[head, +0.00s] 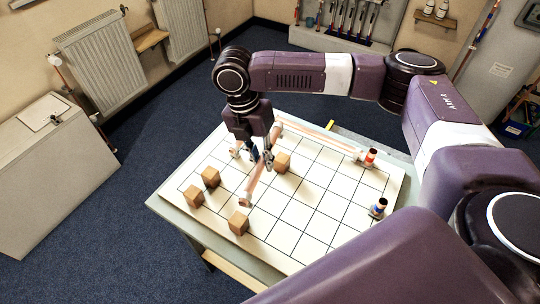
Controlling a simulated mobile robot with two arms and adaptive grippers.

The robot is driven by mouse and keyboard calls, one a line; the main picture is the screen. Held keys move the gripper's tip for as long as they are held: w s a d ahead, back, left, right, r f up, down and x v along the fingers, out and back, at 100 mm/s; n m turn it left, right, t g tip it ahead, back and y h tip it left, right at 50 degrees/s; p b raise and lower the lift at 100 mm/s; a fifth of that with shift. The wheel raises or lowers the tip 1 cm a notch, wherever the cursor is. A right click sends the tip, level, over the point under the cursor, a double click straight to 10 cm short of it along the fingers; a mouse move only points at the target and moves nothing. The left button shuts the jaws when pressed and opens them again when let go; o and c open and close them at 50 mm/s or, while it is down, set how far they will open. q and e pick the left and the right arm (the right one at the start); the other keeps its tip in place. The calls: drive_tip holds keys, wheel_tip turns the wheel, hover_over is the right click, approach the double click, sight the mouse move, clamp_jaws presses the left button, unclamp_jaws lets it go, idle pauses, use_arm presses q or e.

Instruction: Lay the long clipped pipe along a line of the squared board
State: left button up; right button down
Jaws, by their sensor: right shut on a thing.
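The squared board (325,200) is white with dark grid lines and lies on a table. My right gripper (266,160) is low over its left-hand part, shut on a copper pipe (255,183). That pipe slants from behind the gripper down to the lower left, with a pale fitting at its near end. Whether it touches the board is hard to tell. Another long copper pipe (320,137) runs along the board's back side to a red-banded fitting (370,157). The gripper partly hides where the two pipes come close. My left gripper is out of view.
Several wooden blocks, such as one at the front (238,223), one at the left (211,177) and one beside the gripper (282,162), stand on the board. A blue-banded fitting (378,208) stands at its right. The board's middle and front right squares are clear.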

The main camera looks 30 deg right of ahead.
drive_tip(key=n, duration=0.2)
drive_tip(key=d+f+n+t+p, duration=0.1)
drive_tip(key=n, duration=0.2)
drive_tip(key=w+n, duration=0.1)
drive_tip(key=n, duration=0.1)
drive_tip(key=shift+d+f+h, duration=0.25)
drive_tip(key=shift+f+h, duration=0.15)
drive_tip(key=f+n+t+p, duration=0.1)
drive_tip(key=n, duration=0.3)
drive_tip(key=n+t+b, duration=0.1)
drive_tip(key=n+b, duration=0.4)
drive_tip(key=b, duration=0.2)
hover_over(271, 184)
drive_tip(key=shift+y, duration=0.3)
drive_tip(key=f, duration=0.6)
drive_tip(key=shift+s+a+f, duration=0.3)
drive_tip(key=shift+f, duration=0.05)
drive_tip(key=shift+f+b, duration=0.6)
drive_tip(key=shift+b, duration=0.25)
drive_tip(key=shift+f+p, duration=0.5)
drive_tip(key=shift+f, duration=0.8)
drive_tip(key=shift+f, duration=0.35)
drive_tip(key=c, duration=1.8)
unclamp_jaws()
